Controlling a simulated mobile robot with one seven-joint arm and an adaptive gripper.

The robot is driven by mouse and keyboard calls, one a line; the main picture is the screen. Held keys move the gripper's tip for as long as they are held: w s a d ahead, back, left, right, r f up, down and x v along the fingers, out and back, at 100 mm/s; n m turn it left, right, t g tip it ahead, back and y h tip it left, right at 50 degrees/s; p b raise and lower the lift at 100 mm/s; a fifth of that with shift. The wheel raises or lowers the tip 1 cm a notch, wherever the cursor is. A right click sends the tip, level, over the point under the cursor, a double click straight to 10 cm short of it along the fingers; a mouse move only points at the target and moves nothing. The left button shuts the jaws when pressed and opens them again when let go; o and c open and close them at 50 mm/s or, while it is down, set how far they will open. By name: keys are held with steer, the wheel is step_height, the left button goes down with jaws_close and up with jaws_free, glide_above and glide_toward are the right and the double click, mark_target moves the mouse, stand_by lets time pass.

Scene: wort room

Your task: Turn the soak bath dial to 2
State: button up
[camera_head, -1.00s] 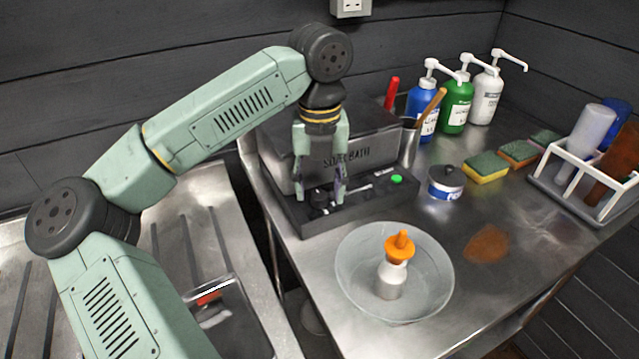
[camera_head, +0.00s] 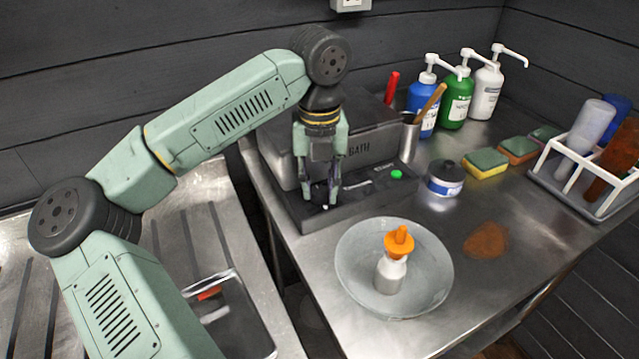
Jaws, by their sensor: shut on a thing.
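The soak bath (camera_head: 375,140) is a grey metal box with a dark control panel (camera_head: 375,196) along its front. My gripper (camera_head: 325,200) points down at the left part of this panel, its fingers closed around the black dial. The fingers hide most of the dial, so its pointer and the number it is set to cannot be read. A green button (camera_head: 397,174) sits on the panel to the right of the gripper. Part of the bath's label is covered by the gripper.
A bowl (camera_head: 349,285) with an orange-topped bottle (camera_head: 391,272) stands in front of the panel. A round tin (camera_head: 445,180), several sponges, pump bottles (camera_head: 455,103) and a white rack (camera_head: 590,180) are to the right. A basin (camera_head: 235,325) lies at lower left.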

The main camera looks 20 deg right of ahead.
jaws_close()
